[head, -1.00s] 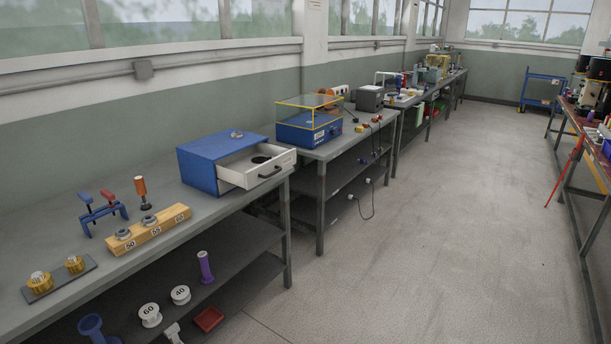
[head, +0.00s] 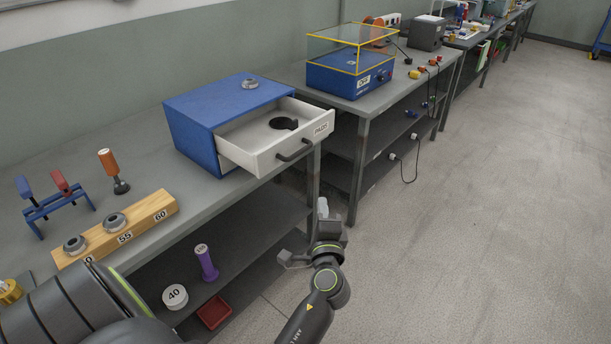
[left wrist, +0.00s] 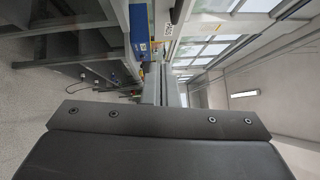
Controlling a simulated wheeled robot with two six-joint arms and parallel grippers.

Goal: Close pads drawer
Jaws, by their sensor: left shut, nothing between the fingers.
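The pads drawer is a white drawer (head: 262,160) in a blue cabinet (head: 198,130) on the near bench. It is pulled well out toward the aisle, with a PADS label and a dark handle (head: 293,150) on its front. A round dark thing (head: 284,123) lies inside it. My left gripper (head: 322,208) is shut and empty, below and slightly right of the drawer front, apart from it. In the left wrist view a pale panel with a label (left wrist: 168,27), apparently the drawer front, shows at the top. My right gripper is not in view.
A grey puck (head: 250,84) sits on the cabinet. A wooden block (head: 130,225) with rings, a clamp stand and an orange-handled tool (head: 112,168) stand to the left. A blue machine with a clear yellow-edged cover (head: 350,78) stands beyond. The aisle floor is clear.

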